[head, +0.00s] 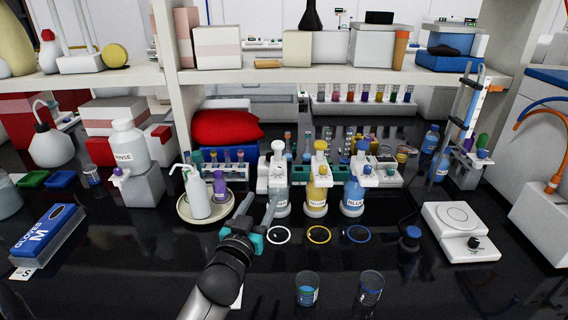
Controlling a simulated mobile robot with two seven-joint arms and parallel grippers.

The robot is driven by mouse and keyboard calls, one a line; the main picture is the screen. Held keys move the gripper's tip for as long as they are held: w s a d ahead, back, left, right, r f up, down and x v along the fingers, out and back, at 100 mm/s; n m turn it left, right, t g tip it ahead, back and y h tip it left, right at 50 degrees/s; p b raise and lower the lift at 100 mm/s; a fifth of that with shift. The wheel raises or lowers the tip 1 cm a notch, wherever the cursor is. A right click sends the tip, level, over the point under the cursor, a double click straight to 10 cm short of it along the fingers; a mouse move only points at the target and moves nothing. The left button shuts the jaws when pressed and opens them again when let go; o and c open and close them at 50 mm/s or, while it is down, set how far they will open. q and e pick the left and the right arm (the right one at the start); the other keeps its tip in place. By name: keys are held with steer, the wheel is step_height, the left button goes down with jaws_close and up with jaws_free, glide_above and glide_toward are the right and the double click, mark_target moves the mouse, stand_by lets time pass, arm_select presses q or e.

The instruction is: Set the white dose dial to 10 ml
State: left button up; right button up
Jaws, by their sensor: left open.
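The white dispenser (275,172) stands in the middle of the bench, leftmost of a row of three dispenser bottles. It has a white knob (278,147) on top. Its dose scale and setting are too small to read. My left gripper (261,204) is open, with its fingers pointing away from me toward the white dispenser's lower front. The right finger overlaps the bottle's left edge in the picture; I cannot tell if it touches. No object shows between the fingers. My right gripper is not in view.
The yellow dispenser (318,190) and blue dispenser (353,195) stand close to the right. A round tray (184,212) with a white pump bottle (196,195) is just left of my gripper. Two glass beakers (307,288) (370,289) stand at the front. A white balance (460,235) is at right.

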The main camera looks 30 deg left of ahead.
mark_target(277, 171)
arm_select(q)
steer(key=b+x, duration=0.1)
steer(key=x, duration=1.3)
steer(key=shift+w, duration=0.3)
jaws_close()
